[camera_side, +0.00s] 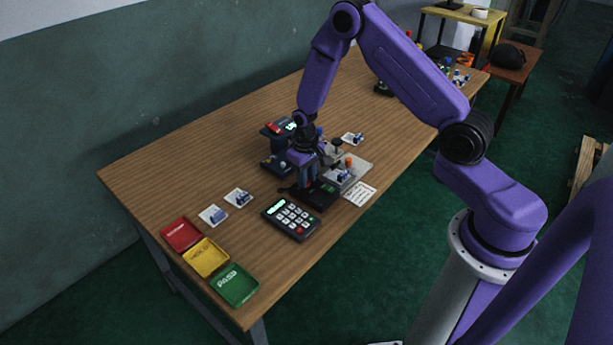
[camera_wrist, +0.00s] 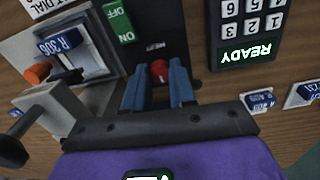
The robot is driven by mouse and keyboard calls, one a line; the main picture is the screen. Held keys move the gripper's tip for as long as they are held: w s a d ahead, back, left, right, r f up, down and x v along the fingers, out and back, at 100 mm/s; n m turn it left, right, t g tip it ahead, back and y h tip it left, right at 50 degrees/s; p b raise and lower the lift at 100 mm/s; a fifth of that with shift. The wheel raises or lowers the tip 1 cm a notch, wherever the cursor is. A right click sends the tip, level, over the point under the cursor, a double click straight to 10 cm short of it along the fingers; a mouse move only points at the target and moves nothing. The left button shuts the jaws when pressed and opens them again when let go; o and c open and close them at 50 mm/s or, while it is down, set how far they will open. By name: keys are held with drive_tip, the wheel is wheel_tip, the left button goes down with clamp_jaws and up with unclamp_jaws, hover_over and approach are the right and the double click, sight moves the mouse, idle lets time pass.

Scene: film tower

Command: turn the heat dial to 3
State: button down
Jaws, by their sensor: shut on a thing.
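The red heat dial (camera_wrist: 159,69) sits on a dark panel (camera_wrist: 157,20) in the wrist view, near an upside-down label. My gripper (camera_wrist: 160,80) has its two blue-grey fingers on either side of the dial and is shut on it. A small pale mark shows on the dial, on the side toward my palm. The numbers around the dial cannot be read. In the side view my gripper (camera_side: 304,186) points down at the dark unit (camera_side: 322,196) behind the keypad, and it hides the dial there.
A green on/off switch (camera_wrist: 118,22) is on the same panel. A keypad reading READY (camera_wrist: 250,52) is close on the right. A grey fixture with an orange knob (camera_wrist: 38,73) and black-knobbed lever (camera_wrist: 14,150) stands left. Red, yellow and green trays (camera_side: 207,258) lie at the table's near-left end.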

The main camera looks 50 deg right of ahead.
drive_tip(key=shift+m, duration=0.5)
drive_tip(key=c, duration=0.9)
unclamp_jaws()
drive_tip(key=shift+r, duration=0.1)
drive_tip(key=r, duration=1.7)
drive_tip(key=shift+a+r, duration=0.15)
drive_tip(key=shift+a, duration=0.1)
